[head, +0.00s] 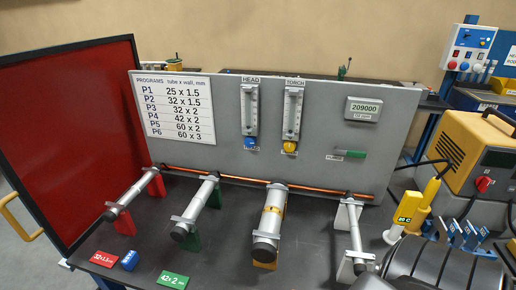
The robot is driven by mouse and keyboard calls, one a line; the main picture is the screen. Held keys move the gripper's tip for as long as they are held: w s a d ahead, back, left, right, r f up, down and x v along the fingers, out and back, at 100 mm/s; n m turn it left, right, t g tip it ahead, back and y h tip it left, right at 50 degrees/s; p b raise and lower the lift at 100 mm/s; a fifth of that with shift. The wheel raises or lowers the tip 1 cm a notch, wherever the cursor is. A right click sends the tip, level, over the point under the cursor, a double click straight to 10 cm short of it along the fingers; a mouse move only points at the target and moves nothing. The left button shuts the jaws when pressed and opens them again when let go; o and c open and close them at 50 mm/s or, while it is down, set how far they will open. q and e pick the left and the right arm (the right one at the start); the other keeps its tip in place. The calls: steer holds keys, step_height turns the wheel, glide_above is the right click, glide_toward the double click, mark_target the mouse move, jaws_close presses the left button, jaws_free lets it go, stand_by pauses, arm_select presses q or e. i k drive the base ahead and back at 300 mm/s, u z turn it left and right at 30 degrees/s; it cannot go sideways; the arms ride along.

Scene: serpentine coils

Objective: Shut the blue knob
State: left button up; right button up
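The blue knob (250,142) sits at the foot of the left flowmeter (249,108), under the HEAD label, on the upright grey panel. A small label below it is partly covered or too small to read. Nothing touches the knob. A yellow knob (290,147) sits at the foot of the right flowmeter (293,112), under the TORCH label. I cannot tell from the picture how far either knob is turned. No fingertips of my left or right gripper show in the head view.
Several grey tubes, such as the thick one (272,216), stick out on stands before the panel. A copper pipe (240,181) runs along its foot. A red screen (75,130) stands left. A yellow machine (468,140) and a dark rounded shape fill the right.

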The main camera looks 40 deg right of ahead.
mark_target(249, 141)
steer(key=k, duration=0.45)
steer(key=u, duration=1.15)
steer(key=i, duration=2.45)
steer(key=z, duration=3.7)
